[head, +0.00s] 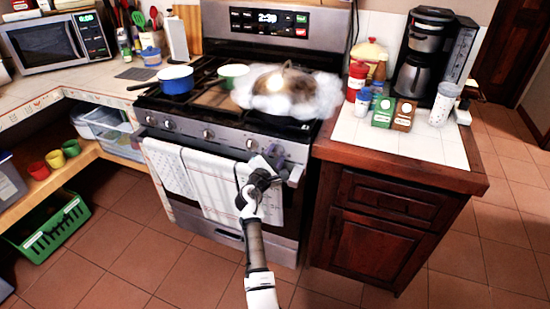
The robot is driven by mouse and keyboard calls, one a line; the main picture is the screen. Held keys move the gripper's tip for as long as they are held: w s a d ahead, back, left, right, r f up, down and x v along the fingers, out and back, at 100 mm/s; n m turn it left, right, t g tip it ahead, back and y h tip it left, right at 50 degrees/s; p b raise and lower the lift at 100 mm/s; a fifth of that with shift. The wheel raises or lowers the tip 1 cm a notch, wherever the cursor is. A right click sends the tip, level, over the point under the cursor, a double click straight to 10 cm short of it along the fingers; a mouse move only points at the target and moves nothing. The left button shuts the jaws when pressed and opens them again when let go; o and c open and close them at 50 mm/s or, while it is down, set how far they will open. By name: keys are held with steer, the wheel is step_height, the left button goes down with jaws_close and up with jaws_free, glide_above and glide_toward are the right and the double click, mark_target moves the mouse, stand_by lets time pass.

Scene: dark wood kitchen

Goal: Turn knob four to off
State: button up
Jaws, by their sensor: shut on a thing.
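The stove (225,128) has a row of silver knobs along its front panel. The fourth knob from the left (251,144) shows just above my gripper. My gripper (272,168) is at the right end of the panel, close to the oven handle. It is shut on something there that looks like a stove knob. The fingers hide most of what they hold, so I cannot tell which knob it is or which way it points.
A steaming pan (285,92) stands on the right burners, a blue pot (175,79) on the left. Towels (205,180) hang from the oven handle. The right counter (345,127) holds a coffee maker (425,55), canisters and boxes. The floor in front is clear.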

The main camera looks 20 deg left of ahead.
steer(key=m+b, duration=0.4)
steer(key=shift+f, duration=0.35)
steer(key=m+b, duration=0.4)
steer(key=b, duration=0.1)
steer(key=shift+f+m, duration=0.1)
steer(key=shift+m, duration=0.3)
steer(key=m+b, duration=0.4)
steer(key=b, duration=0.1)
steer(key=m+b, duration=0.3)
steer(key=m, duration=0.1)
steer(key=shift+b, duration=0.35)
steer(key=shift+r+m, duration=0.2)
steer(key=shift+m, duration=0.1)
steer(key=o, duration=1)
steer(key=shift+s, duration=0.1)
